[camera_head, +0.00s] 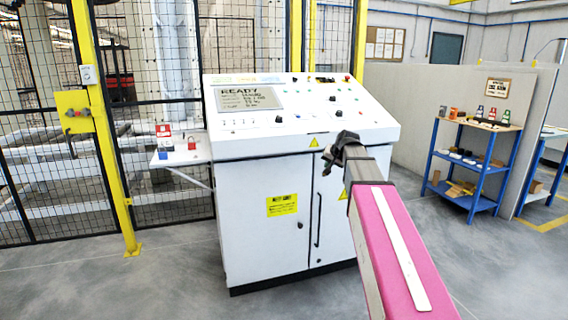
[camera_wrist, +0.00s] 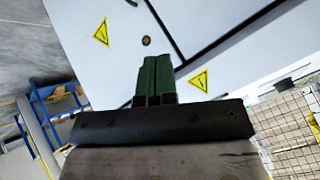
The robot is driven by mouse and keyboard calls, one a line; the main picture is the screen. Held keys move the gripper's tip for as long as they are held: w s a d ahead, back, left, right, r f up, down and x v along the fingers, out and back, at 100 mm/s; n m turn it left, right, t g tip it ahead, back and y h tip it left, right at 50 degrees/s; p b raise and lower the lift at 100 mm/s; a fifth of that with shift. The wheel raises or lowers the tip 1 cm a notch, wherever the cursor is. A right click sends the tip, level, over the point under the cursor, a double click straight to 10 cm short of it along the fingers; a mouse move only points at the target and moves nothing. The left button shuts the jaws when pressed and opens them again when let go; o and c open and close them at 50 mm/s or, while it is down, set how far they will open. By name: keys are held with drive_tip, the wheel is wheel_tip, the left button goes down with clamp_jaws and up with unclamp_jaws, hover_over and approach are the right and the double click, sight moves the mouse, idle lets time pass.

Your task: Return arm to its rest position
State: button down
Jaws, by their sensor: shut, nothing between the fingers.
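My gripper (camera_head: 345,137) shows in the head view at the end of my extended arm, in front of the right part of a white control console (camera_head: 260,225). In the wrist view my gripper (camera_wrist: 157,62) shows two green fingers side by side, closed together with nothing between them. Behind the fingers is the white console front (camera_wrist: 125,45) with yellow warning triangles. I cannot tell how far the fingertips are from the console. The console's sloped top carries a screen (camera_head: 249,97) reading READY, with buttons and knobs.
A small white side shelf (camera_head: 178,157) with a red padlock (camera_head: 191,144) juts from the console's left. Yellow-posted mesh fencing (camera_head: 105,130) stands behind. A blue shelf rack (camera_head: 470,168) with small items stands at the right against a grey partition (camera_head: 410,105). The floor in front is clear.

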drive_tip(key=s+f+n+g+h, duration=0.1)
drive_tip(key=s+f+g, duration=0.3)
drive_tip(key=s+f, duration=1)
drive_tip(key=s+f+n+g+h, duration=0.1)
drive_tip(key=s+f+g, duration=0.3)
drive_tip(key=s+f, duration=1.1)
wheel_tip(320, 180, down, 5)
drive_tip(key=shift+s+d+r+n+h, duration=0.15)
drive_tip(key=shift+s+d+n+h, duration=0.2)
drive_tip(key=shift+h, duration=0.35)
drive_tip(key=shift+w+a, duration=0.1)
drive_tip(key=shift+a, duration=0.05)
idle(0.3)
